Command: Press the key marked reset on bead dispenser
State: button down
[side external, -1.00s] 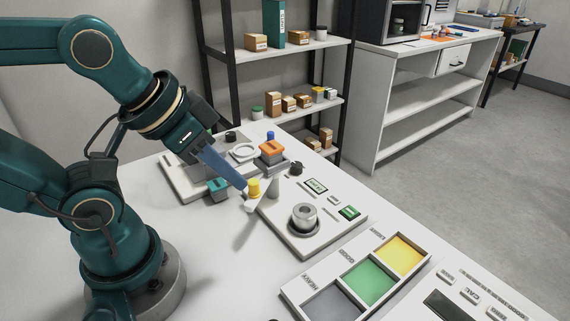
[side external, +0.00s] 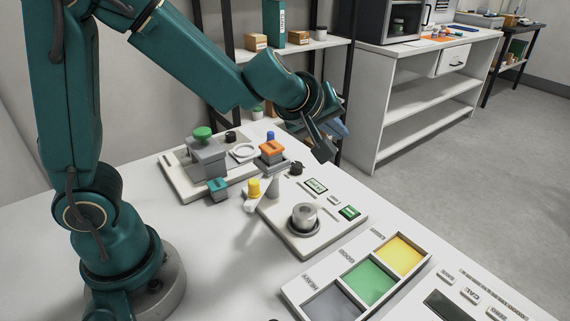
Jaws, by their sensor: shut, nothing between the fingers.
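A white panel (side external: 290,242) in the middle of the table carries a grey cone, a metal cup (side external: 304,213) in a dark ring, a black knob, a small lit display (side external: 316,186), a small pale key (side external: 333,199) and a green key or display (side external: 349,212). It may be the bead dispenser; the lettering is too small to read, so I cannot tell which key is marked reset.
Another white panel (side external: 172,182) at the back left holds a grey block with a green knob (side external: 203,133). Orange, teal and yellow-topped pieces stand nearby. A tray with grey, green and yellow compartments (side external: 327,277) lies in front right.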

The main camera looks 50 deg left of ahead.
aim_at(334, 199)
jog(key=f, duration=0.1)
jog(key=d+f, duration=0.1)
jog(key=f, duration=0.1)
jog(key=shift+s+d+f+g, duration=0.1)
jog(key=shift+s+d+g, duration=0.05)
jog(key=shift+g, duration=0.25)
jog(key=shift+f, duration=4.35)
jog(key=shift+f, duration=0.1)
jog(key=shift+f, duration=0.35)
jog(key=shift+f, duration=0.35)
jog(key=shift+r, duration=0.8)
